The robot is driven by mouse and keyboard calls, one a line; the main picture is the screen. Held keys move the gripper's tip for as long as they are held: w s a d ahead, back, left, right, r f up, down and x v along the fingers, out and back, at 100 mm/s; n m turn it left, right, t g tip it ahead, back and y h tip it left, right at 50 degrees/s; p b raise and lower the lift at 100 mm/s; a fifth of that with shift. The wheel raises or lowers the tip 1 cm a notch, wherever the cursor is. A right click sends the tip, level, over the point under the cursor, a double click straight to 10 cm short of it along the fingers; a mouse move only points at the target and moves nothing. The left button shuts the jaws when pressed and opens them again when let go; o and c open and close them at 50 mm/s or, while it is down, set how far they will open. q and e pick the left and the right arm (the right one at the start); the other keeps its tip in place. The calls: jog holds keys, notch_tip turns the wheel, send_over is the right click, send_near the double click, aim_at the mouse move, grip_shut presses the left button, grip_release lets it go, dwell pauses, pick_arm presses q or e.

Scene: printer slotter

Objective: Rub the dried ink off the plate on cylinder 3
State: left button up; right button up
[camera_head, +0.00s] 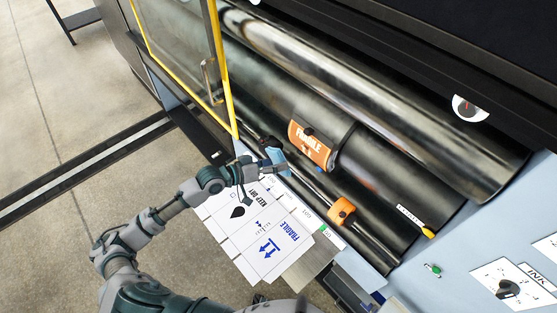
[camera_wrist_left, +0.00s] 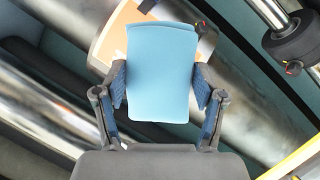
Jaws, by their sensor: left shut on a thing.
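My left gripper (camera_head: 274,166) is shut on a light blue pad (camera_head: 279,160), which also shows between its two fingers in the left wrist view (camera_wrist_left: 160,75). The orange plate (camera_head: 311,146) marked "FRAGILE" is wrapped on a dark cylinder (camera_head: 263,97). The pad is just left of and below the plate in the head view. In the left wrist view the pad covers much of the plate (camera_wrist_left: 106,42); I cannot tell whether they touch. Dark marks show on the plate's face. My right gripper is not in view.
White printed sheets (camera_head: 262,228) lie below the cylinders. An orange clamp-like part (camera_head: 342,211) sits on a thin rod. A yellow-framed guard (camera_head: 226,70) stands open at left.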

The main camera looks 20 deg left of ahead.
aim_at(312, 154)
pick_arm(q)
jog(key=shift+w, duration=0.1)
dwell(0.3)
jog(key=shift+w+d+r+p, duration=0.1)
jog(key=shift+w+d+p, duration=0.05)
jog(key=shift+w+d, duration=0.65)
jog(key=shift+w+d+r+p, duration=0.1)
jog(key=shift+w+d, duration=0.4)
jog(key=shift+w, duration=0.55)
jog(key=shift+w+d+p, duration=0.15)
jog(key=shift+w+d, duration=0.5)
jog(key=shift+w, duration=0.3)
jog(key=shift+w+d, duration=0.5)
jog(key=shift+w, duration=0.35)
jog(key=d+p, duration=0.1)
jog(key=s+d+p, duration=0.1)
jog(key=p, duration=0.1)
jog(key=shift+s+r, duration=0.25)
jog(key=shift+s+d+f+p, duration=0.1)
jog(key=shift+s+d+p, duration=0.4)
jog(key=shift+d+p, duration=0.15)
jog(key=shift+w+d, duration=0.1)
jog(key=shift+w, duration=0.05)
